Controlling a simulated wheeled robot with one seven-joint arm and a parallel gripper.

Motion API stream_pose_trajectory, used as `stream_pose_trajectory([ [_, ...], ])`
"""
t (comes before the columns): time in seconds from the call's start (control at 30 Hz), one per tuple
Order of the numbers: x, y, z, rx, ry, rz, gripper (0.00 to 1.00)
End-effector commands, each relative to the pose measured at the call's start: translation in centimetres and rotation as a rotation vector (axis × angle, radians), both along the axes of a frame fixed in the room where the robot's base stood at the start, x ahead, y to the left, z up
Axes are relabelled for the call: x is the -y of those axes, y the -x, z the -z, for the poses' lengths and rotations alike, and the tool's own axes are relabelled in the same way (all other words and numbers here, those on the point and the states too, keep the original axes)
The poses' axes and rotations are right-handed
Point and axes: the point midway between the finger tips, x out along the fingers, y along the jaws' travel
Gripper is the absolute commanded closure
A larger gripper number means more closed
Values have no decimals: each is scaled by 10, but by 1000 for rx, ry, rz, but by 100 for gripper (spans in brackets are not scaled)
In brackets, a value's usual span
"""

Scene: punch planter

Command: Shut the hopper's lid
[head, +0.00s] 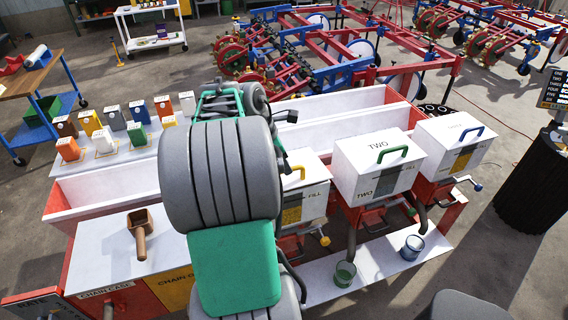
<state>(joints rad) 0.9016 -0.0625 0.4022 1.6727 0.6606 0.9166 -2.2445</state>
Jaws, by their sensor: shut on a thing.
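Three white box-shaped hoppers stand in a row on the red planter frame. The right hopper (455,146) has a blue handle on top, and its lid looks down. The middle hopper (376,168), marked TWO, has a green handle (392,153) and its lid also looks down. The left hopper (308,192) has a yellow handle and is partly covered by my arm. I cannot tell how its lid stands. My grey and green arm fills the middle of the head view and reaches toward the far side. My gripper's fingertips are hidden behind it.
A long white trough (110,188) runs behind the hoppers. Several small coloured boxes stand at the left. A brown scoop (140,228) lies on the white top at the front left. Green (344,274) and blue (412,247) cups stand on the front shelf. A dark bin (530,185) stands at right.

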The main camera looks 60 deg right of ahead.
Motion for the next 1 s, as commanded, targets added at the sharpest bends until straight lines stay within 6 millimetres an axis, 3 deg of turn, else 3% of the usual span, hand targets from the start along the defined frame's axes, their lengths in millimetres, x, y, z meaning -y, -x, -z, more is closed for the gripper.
stream_pose_trajectory([
  [0.33,2,-1,-1,6,9,-3,100],
  [0.7,-8,8,23,56,58,-2,100],
  [0.9,-10,9,27,51,50,-2,100],
  [0.93,-10,9,27,51,49,-1,84],
  [1.0,-10,10,28,51,48,-1,78],
])
